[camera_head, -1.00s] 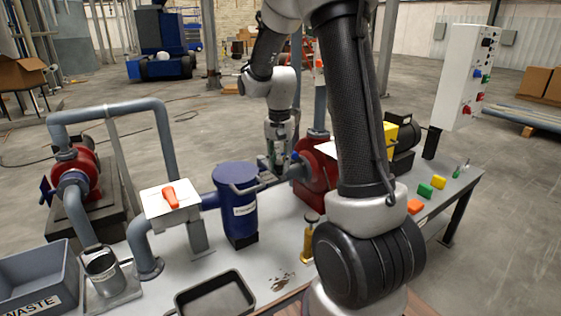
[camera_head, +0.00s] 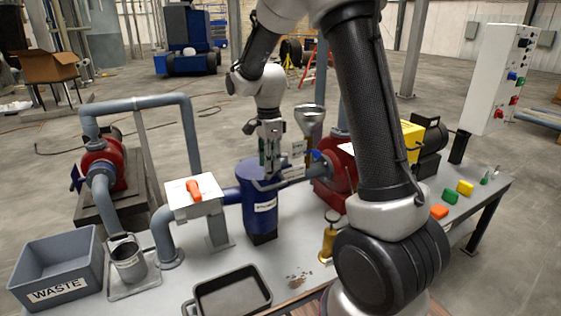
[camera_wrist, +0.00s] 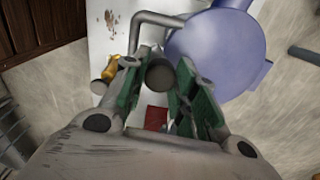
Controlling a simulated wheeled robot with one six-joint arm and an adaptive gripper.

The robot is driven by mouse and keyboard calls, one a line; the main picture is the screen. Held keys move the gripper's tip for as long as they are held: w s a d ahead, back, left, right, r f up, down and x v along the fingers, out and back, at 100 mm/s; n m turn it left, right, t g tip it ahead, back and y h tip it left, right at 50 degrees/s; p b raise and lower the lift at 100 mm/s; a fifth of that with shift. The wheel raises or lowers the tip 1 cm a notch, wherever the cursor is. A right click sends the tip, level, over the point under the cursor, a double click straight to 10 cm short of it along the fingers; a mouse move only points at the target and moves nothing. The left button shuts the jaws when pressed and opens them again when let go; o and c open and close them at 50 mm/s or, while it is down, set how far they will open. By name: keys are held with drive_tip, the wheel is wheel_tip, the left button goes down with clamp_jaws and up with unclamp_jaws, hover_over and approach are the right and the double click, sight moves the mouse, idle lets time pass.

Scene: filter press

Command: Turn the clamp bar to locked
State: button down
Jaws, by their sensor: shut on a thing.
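The blue filter vessel (camera_head: 262,212) stands on the bench, and its round lid (camera_wrist: 215,50) fills the upper right of the wrist view. A bent grey clamp bar (camera_wrist: 156,18) runs from beside the lid toward my gripper; part of it also shows across the vessel top in the head view (camera_head: 284,182). My gripper (camera_head: 269,172) is over the vessel top. In the wrist view my gripper (camera_wrist: 160,68) has its green-padded fingers around a round grey piece, apparently the bar's grip end. The fingers hide much of the contact.
A white box with an orange lever (camera_head: 194,190) stands left of the vessel. A grey funnel (camera_head: 309,122) and red pump (camera_head: 333,187) are behind and right. A dark tray (camera_head: 232,294), a brass-coloured item (camera_head: 328,240) and the waste bin (camera_head: 58,262) are also near.

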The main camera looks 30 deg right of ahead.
drive_tip(key=w+a+m, duration=0.2)
drive_tip(key=w+m, duration=0.1)
drive_tip(key=w+a+m, duration=0.1)
drive_tip(key=w+m, duration=0.1)
drive_tip(key=shift+w, duration=0.1)
drive_tip(key=shift+w+a+m, duration=0.15)
drive_tip(key=shift+w+m, duration=1.4)
drive_tip(key=shift+m, duration=0.15)
drive_tip(key=c, duration=1.1)
unclamp_jaws()
drive_tip(key=shift+r, duration=0.1)
wheel_tip(320, 180, up, 12)
